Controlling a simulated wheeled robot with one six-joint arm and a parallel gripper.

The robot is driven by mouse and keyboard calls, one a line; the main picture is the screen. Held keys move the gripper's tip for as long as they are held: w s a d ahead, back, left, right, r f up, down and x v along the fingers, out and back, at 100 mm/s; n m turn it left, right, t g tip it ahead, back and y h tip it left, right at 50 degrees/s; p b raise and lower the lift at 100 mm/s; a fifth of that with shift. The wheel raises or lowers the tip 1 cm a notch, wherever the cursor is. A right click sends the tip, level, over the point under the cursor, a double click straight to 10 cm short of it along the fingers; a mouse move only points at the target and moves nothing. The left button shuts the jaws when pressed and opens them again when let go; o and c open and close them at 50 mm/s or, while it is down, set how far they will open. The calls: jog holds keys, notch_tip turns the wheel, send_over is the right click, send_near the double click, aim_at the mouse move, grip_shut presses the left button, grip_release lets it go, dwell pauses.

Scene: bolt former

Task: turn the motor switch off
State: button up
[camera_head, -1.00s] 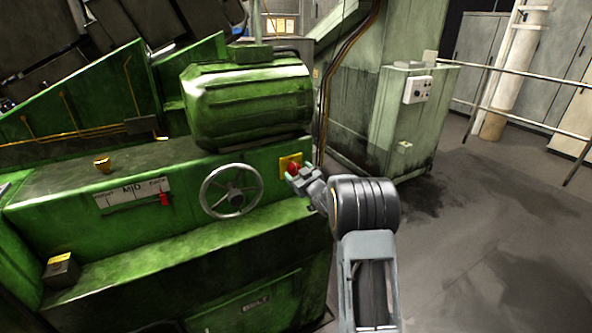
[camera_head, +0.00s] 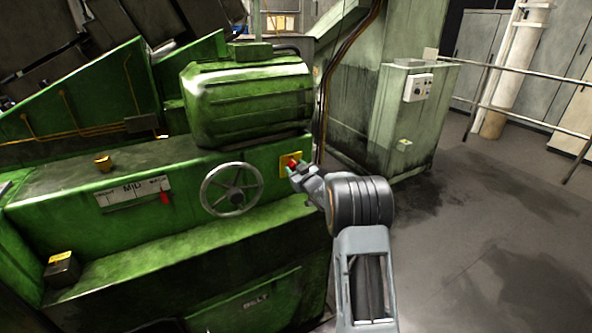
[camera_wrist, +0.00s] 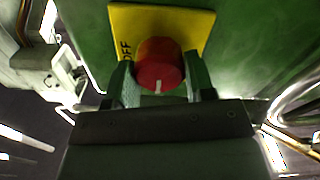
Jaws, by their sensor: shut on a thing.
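The motor switch is a red round knob (camera_wrist: 158,62) on a yellow plate (camera_wrist: 196,24) fixed to the green machine. The letters OFF show on the plate, left of the knob in the wrist view. A white mark on the knob points toward the bottom of that view. In the head view the yellow plate (camera_head: 285,160) is right of the handwheel, with my gripper (camera_head: 297,169) at it. In the wrist view my gripper (camera_wrist: 160,74) has a finger on each side of the knob and is shut on it.
A spoked handwheel (camera_head: 229,188) is close left of the switch. The green motor (camera_head: 247,104) bulges above it. A green cabinet (camera_head: 398,125) with a grey control box (camera_head: 417,88) stands behind to the right. Open floor (camera_head: 490,235) lies on the right.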

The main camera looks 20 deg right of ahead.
jog(key=shift+c, duration=0.6)
jog(key=m+p, duration=0.1)
jog(key=m, duration=0.7)
jog(key=shift+d, duration=0.1)
jog(key=m+p, duration=0.2)
jog(key=m, duration=0.3)
jog(key=shift+m, duration=0.4)
jog(key=shift+f+m+p, duration=0.1)
jog(key=shift+m+p, duration=0.4)
jog(key=shift+m, duration=1.4)
